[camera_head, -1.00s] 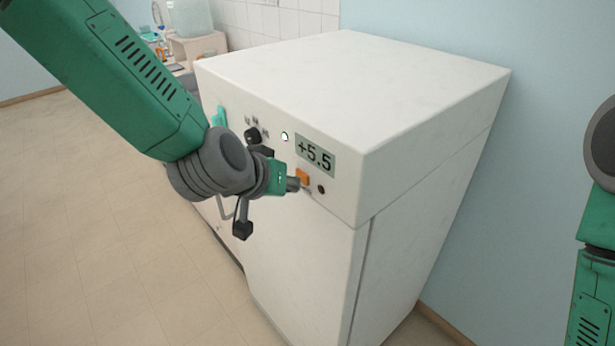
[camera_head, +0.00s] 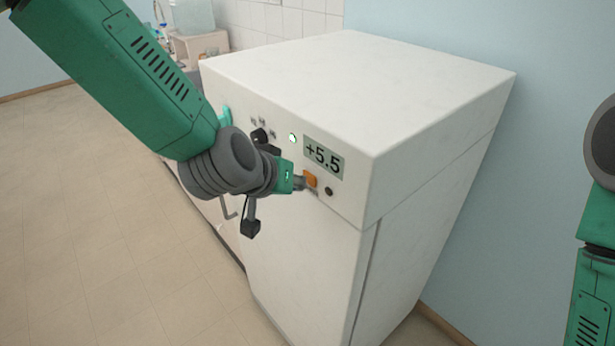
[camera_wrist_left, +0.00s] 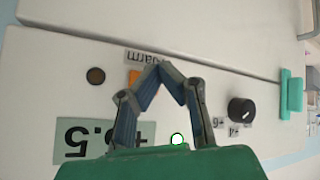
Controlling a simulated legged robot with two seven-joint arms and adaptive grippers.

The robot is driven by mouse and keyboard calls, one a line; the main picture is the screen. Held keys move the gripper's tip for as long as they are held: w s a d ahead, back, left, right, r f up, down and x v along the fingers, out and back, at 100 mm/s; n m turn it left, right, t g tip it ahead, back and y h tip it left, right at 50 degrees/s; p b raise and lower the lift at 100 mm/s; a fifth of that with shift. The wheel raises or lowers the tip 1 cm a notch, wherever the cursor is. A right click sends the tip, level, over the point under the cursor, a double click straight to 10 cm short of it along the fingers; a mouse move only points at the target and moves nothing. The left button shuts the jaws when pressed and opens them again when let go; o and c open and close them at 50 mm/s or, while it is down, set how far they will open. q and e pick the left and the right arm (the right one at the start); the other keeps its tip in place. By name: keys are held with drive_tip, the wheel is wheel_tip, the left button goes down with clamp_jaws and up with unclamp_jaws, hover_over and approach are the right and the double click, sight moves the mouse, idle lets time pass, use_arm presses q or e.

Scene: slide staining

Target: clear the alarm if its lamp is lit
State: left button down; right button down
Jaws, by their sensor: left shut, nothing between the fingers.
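A white cabinet (camera_head: 340,60) carries a control panel on its front. An orange button (camera_head: 311,179) sits below the grey display (camera_head: 323,157), which reads +5.5. A dark round piece (camera_head: 328,191) right of the button shows no glow; in the left wrist view it is dark brown (camera_wrist_left: 95,76).
A black knob (camera_head: 260,136) and a teal handle (camera_head: 226,115) are on the panel's left. A bench with containers (camera_head: 200,42) stands behind at the left. The floor left of the cabinet is clear. My right arm shows at the right edge.

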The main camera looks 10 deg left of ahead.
use_arm(q)
drive_tip(key=shift+w+d, duration=0.1)
drive_tip(key=shift+d, duration=0.6)
drive_tip(key=shift+d+r, duration=0.1)
drive_tip(key=shift+d, duration=0.3)
drive_tip(key=shift+a, duration=1.3)
drive_tip(key=shift+s+a, duration=0.5)
drive_tip(key=shift+s, duration=0.3)
drive_tip(key=shift+s+a, duration=0.55)
drive_tip(key=shift+s, duration=0.2)
drive_tip(key=shift+s+a, duration=0.5)
drive_tip(key=shift+s, duration=0.3)
use_arm(e)
drive_tip(key=shift+d+f, duration=0.15)
drive_tip(key=shift+d, duration=0.2)
use_arm(q)
drive_tip(key=shift+a, duration=0.1)
